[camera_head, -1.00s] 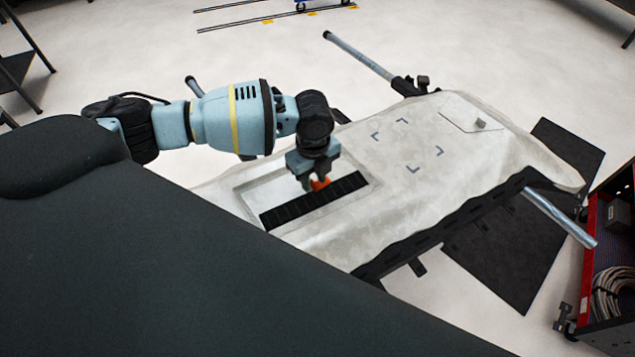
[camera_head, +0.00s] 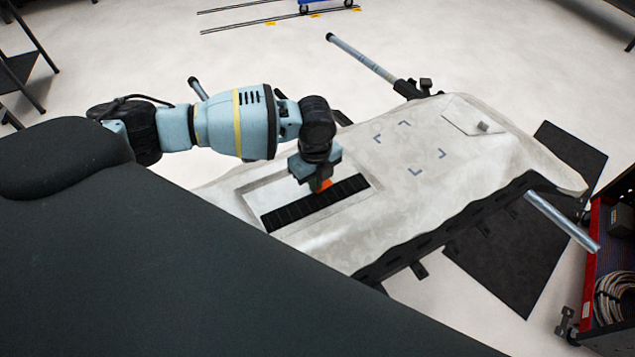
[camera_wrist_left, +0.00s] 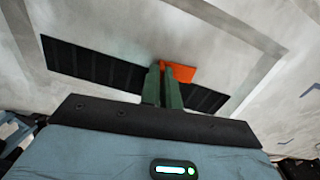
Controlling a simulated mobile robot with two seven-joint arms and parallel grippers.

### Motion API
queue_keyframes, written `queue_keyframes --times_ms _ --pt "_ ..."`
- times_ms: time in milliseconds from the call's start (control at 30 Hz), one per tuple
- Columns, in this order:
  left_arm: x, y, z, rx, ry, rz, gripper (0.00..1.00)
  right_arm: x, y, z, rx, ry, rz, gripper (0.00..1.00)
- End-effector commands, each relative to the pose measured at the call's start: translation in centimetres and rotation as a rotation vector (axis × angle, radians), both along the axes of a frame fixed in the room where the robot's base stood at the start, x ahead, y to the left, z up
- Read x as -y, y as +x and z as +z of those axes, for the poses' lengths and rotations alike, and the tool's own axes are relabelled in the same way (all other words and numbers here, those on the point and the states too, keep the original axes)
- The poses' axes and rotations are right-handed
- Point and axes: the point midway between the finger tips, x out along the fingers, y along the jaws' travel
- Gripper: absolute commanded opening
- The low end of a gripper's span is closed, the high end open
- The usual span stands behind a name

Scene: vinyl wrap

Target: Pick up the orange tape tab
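The orange tape tab (camera_head: 324,186) is at the black segmented strip (camera_head: 290,212) on the pale panel of the workpiece. My left gripper (camera_head: 318,188) points down over the strip. In the left wrist view, its two green fingers (camera_wrist_left: 163,72) are close together at the strip. The orange tab (camera_wrist_left: 181,73) has its left edge between the fingertips and sticks out to the right. The gripper looks shut on it. The fingers hide part of the strip (camera_wrist_left: 90,65). My right gripper is not in view.
The pale wrinkled workpiece (camera_head: 400,205) has corner marks and a small grey block (camera_head: 483,126) at its far right. Metal tubes (camera_head: 360,57) stick out around it. A red cart (camera_head: 589,260) with coiled cable stands at the right. A dark mat (camera_head: 525,260) lies on the floor.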

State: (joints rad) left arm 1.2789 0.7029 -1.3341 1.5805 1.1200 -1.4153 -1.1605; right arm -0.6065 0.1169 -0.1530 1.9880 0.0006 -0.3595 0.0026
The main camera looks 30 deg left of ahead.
Motion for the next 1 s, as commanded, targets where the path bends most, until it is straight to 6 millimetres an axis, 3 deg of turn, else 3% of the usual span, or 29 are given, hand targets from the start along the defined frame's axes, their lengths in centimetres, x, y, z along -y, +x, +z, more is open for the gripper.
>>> queue_keyframes --times_ms 167,433,800,1000 --pt "0.0 0.1 0.7 0.003 -0.001 0.000 0.00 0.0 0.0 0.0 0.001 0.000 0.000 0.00" --pt "0.2 0.3 3.8 0.004 -0.002 -0.001 0.00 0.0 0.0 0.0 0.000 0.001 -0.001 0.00" --pt "6.7 7.3 3.8 -0.005 -0.003 -0.001 0.00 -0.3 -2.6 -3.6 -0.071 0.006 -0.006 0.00" --pt "9.2 10.2 4.4 -0.003 -0.002 -0.001 0.00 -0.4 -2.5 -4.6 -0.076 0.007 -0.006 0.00"
